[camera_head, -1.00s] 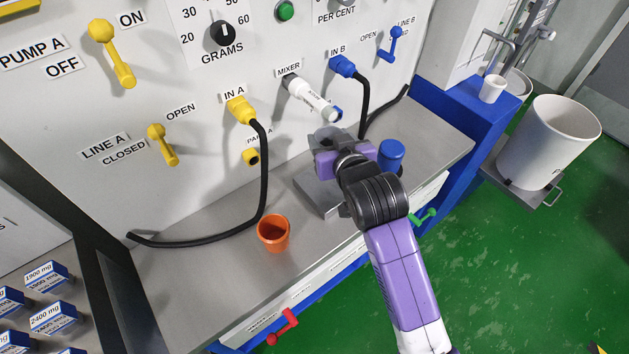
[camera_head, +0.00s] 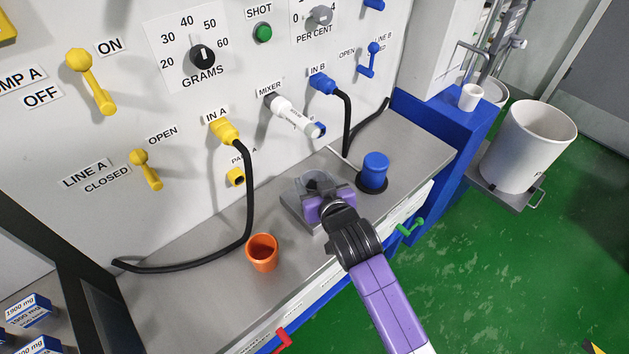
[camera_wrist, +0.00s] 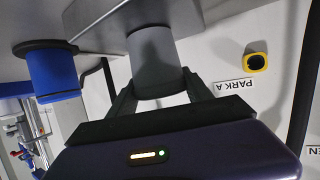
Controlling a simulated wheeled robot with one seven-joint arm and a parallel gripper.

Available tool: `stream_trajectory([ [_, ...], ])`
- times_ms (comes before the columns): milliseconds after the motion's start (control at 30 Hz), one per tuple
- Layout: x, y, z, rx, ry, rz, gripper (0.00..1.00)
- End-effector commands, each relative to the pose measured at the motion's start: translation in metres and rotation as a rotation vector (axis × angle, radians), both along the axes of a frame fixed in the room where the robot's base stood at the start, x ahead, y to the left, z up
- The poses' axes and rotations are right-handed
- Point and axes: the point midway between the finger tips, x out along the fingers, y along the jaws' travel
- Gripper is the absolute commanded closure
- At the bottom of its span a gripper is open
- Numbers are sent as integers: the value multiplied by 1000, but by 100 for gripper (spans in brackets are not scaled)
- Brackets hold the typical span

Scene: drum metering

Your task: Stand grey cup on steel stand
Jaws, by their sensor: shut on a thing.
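The grey cup (camera_wrist: 157,65) is between the two fingers of my gripper (camera_wrist: 157,98) in the wrist view, and the jaws are shut on it. In the head view the cup (camera_head: 318,183) shows as a grey round shape just beyond my purple gripper (camera_head: 322,192). The steel stand (camera_head: 293,203) is a low grey block on the bench, mostly hidden by my gripper. The cup is over the stand, and in the wrist view its far end is against or very close to a grey surface; I cannot tell whether it touches.
A blue cup (camera_head: 375,170) stands on a dark round base right of my gripper. An orange cup (camera_head: 262,252) stands at the left. The mixer nozzle (camera_head: 297,118) juts from the panel above. A black hose (camera_head: 249,195) crosses the bench's left part.

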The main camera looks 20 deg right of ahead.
Motion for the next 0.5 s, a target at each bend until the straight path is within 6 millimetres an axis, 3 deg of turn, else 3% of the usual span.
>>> stream_trajectory([
  [67, 0, 0, -3, 0, 0, 0, 82],
  [100, 0, 0, -3, 0, 0, 0, 40],
  [200, 0, 0, -3, 0, 0, 0, 20],
  [500, 0, 0, -2, 0, 0, 0, 20],
])
